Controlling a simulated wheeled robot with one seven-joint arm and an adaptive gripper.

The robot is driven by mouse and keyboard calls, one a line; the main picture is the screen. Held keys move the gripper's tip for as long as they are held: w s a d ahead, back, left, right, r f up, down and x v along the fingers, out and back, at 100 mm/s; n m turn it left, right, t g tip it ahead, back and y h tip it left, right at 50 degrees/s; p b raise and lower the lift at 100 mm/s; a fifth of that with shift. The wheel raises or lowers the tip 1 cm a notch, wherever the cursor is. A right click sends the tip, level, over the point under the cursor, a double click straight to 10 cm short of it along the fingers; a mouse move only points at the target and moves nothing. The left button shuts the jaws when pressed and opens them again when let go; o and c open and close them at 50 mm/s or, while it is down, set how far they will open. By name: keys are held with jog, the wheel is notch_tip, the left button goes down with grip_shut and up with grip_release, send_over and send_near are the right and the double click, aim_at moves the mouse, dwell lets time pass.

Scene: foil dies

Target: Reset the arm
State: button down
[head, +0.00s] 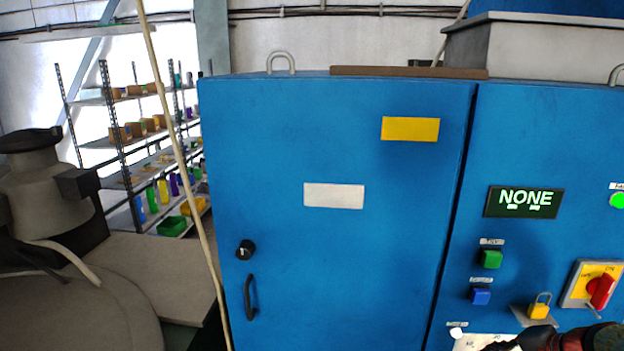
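The blue cabinet's right-hand panel carries a dark display (523,202) that reads NONE in pale green letters. A dark and reddish part, which looks like my gripper (512,346), shows at the bottom right below the padlock. It is mostly cut off, so its fingers cannot be made out.
The blue cabinet door (330,240) is shut, with a black handle (251,298) and a round lock. A thin pale pole (182,160) leans in front at left. Shelving (125,150) with coloured bins stands behind. A grey machine (50,200) fills the left.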

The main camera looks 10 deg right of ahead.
jog(key=s+a+f+n+b, duration=0.2)
jog(key=s+a+n+b, duration=0.2)
jog(key=a, duration=0.5)
jog(key=s+a+f+n+g+h+b, duration=0.1)
jog(key=s+a+f+n+b, duration=0.1)
jog(key=s+a+n+b, duration=0.3)
jog(key=s+a+f+n+g+h+b, duration=0.1)
jog(key=s+a+n+b, duration=0.4)
jog(key=a, duration=0.8)
jog(key=shift+s+a+f+b, duration=0.4)
jog(key=shift+s+f, duration=0.25)
jog(key=shift+s, duration=0.05)
